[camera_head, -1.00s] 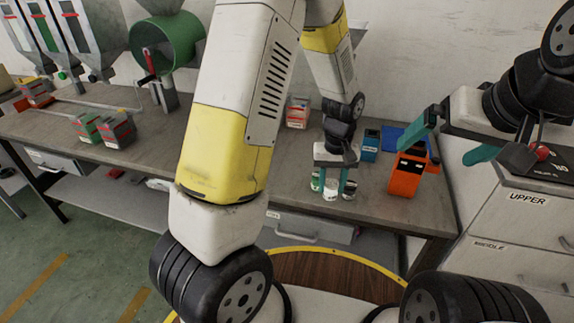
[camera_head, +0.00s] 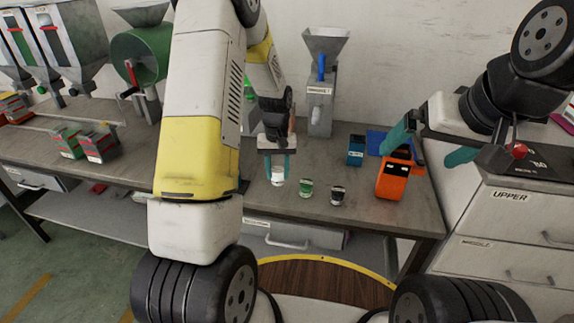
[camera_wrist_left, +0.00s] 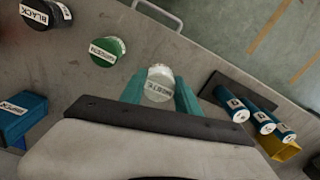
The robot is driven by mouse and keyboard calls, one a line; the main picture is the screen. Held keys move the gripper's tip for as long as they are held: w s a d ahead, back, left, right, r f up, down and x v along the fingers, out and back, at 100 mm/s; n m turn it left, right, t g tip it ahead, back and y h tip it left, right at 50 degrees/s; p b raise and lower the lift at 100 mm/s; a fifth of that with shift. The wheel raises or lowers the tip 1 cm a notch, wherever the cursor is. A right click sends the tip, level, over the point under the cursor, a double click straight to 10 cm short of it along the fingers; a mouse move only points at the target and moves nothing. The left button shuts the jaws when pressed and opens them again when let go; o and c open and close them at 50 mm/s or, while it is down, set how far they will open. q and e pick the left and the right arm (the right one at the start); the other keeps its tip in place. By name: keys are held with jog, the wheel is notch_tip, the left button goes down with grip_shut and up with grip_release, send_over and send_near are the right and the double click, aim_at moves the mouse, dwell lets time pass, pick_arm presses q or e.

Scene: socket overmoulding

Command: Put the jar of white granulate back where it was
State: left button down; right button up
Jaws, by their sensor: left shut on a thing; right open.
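The jar of white granulate (camera_head: 278,174) is held between the teal fingers of my left gripper (camera_head: 278,166). My right gripper (camera_head: 428,147) is open and empty, above and right of the orange device.
An orange device (camera_head: 392,182) and a blue box (camera_head: 356,150) stand right of the jars on the grey bench (camera_head: 230,212). A hopper machine (camera_head: 321,95) stands behind. A drawer cabinet (camera_head: 505,220) stands at right.

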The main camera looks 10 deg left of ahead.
pick_arm(q)
jog(key=shift+f, duration=1.75)
jog(key=shift+s, duration=0.1)
jog(key=c, duration=0.9)
grip_release()
jog(key=shift+f, duration=0.15)
jog(key=shift+d, duration=0.1)
notch_tip(320, 180, up, 12)
jog(key=shift+f, duration=0.1)
notch_tip(320, 180, up, 9)
jog(key=t, duration=0.1)
send_over(278, 180)
jog(key=s, duration=0.3)
jog(key=s+d+r+m+t+h, duration=0.1)
jog(key=s+r+m+t+h, duration=0.15)
jog(key=s+r, duration=0.75)
jog(key=s+t, duration=0.1)
jog(key=s, duration=0.5)
jog(key=s+d+r+t, duration=0.1)
jog(key=s, duration=0.2)
jog(key=shift+s+r+t, duration=0.1)
jog(key=shift+s+t, duration=0.1)
jog(key=shift+t, duration=0.15)
